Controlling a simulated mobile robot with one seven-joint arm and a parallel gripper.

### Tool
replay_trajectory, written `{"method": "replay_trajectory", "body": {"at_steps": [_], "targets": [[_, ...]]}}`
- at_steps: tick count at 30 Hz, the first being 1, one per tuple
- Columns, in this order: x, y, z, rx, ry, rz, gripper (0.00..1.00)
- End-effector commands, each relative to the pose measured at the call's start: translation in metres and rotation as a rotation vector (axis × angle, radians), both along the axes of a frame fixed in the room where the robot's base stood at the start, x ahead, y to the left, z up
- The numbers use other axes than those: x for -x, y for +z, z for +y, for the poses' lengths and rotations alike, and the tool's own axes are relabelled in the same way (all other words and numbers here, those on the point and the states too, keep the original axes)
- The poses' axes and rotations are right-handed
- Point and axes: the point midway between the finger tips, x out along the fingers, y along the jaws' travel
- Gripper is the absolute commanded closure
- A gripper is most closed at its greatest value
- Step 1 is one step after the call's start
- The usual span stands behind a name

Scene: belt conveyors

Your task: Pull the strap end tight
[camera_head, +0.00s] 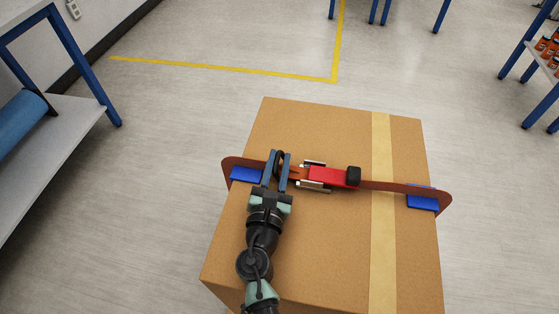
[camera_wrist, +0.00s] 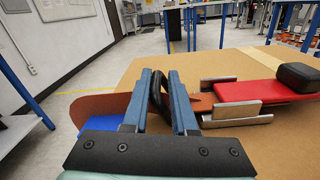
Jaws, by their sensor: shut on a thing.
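A cardboard box (camera_head: 325,245) carries an orange-brown strap (camera_head: 398,187) that runs across its top and over both side edges, with blue corner pads (camera_head: 245,174) under it. A ratchet buckle with a red handle (camera_head: 330,176) and black grip (camera_head: 353,176) lies on the strap; its red body also shows in the wrist view (camera_wrist: 250,91). My gripper (camera_head: 280,160) is left of the buckle, its blue fingers shut on a black loop at the strap end (camera_wrist: 160,92). In the wrist view the orange strap end (camera_wrist: 203,103) runs from the right finger into the buckle.
A shelf with a blue roll (camera_head: 20,122) stands on the left. A blue-legged rack with orange items (camera_head: 548,50) stands at the right. Yellow floor lines (camera_head: 220,68) lie behind the box. The floor around the box is clear.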

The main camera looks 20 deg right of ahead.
Motion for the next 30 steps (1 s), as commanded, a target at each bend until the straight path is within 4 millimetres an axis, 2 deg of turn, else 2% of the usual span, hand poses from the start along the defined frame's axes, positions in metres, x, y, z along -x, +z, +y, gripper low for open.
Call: {"method": "replay_trajectory", "body": {"at_steps": [6, 12, 16, 24, 25, 27, 30], "targets": [[-0.031, 0.002, 0.047, -0.004, 0.020, -0.008, 1.00], [-0.053, 0.001, 0.079, -0.004, 0.018, -0.006, 1.00], [-0.057, 0.002, 0.086, -0.002, 0.016, -0.006, 1.00], [-0.057, 0.003, 0.086, -0.002, 0.018, -0.006, 1.00], [-0.056, 0.003, 0.086, -0.002, 0.018, -0.006, 0.69], [-0.056, 0.002, 0.086, -0.002, 0.016, -0.005, 0.57], [-0.056, 0.002, 0.084, -0.001, 0.012, -0.004, 0.55]]}}
